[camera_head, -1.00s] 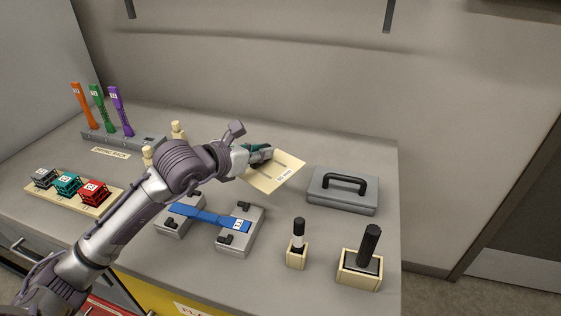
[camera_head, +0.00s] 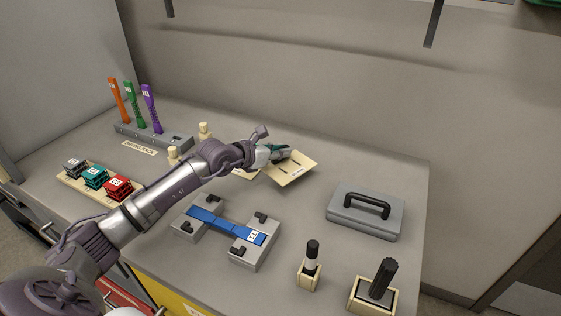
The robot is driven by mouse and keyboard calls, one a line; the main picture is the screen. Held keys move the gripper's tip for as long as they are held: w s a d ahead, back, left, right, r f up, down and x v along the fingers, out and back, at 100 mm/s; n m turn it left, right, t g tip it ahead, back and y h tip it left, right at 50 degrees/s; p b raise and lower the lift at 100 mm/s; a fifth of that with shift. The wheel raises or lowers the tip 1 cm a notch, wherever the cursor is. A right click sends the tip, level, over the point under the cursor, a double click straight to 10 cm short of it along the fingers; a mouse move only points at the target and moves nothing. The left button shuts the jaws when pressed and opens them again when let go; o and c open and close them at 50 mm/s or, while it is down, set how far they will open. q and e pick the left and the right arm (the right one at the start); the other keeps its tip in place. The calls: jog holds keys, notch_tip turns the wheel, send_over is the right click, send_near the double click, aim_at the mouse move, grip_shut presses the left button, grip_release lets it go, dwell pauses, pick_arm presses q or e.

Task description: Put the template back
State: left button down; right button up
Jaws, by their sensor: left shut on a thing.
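The template (camera_head: 291,170) is a thin cream plate with a dark slot and a small label. My left gripper (camera_head: 277,154) is shut on its far left edge and holds it tilted over the back middle of the bench. A second cream surface (camera_head: 243,173) shows partly behind my left arm, near two pale pegs (camera_head: 204,131); the arm hides much of it. A blue specimen (camera_head: 222,223) with a white label lies across two grey fixture blocks (camera_head: 250,255) in front of the template. My right gripper is out of the picture.
A grey drying rack (camera_head: 169,138) with orange, green and purple bars stands at back left. A wooden tray (camera_head: 80,187) holds several lattice cubes. A grey handled block (camera_head: 366,212), a marker in a holder (camera_head: 311,268) and a black tool in a box (camera_head: 377,289) stand right.

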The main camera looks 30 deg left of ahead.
aim_at(279, 161)
pick_arm(q)
notch_tip(279, 161, down, 4)
jog(key=shift+r, duration=0.25)
jog(key=shift+f, duration=0.25)
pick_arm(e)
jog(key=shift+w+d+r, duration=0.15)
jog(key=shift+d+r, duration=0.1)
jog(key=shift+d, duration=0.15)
pick_arm(q)
jog(key=shift+f, duration=0.15)
jog(key=c, duration=1.1)
grip_release()
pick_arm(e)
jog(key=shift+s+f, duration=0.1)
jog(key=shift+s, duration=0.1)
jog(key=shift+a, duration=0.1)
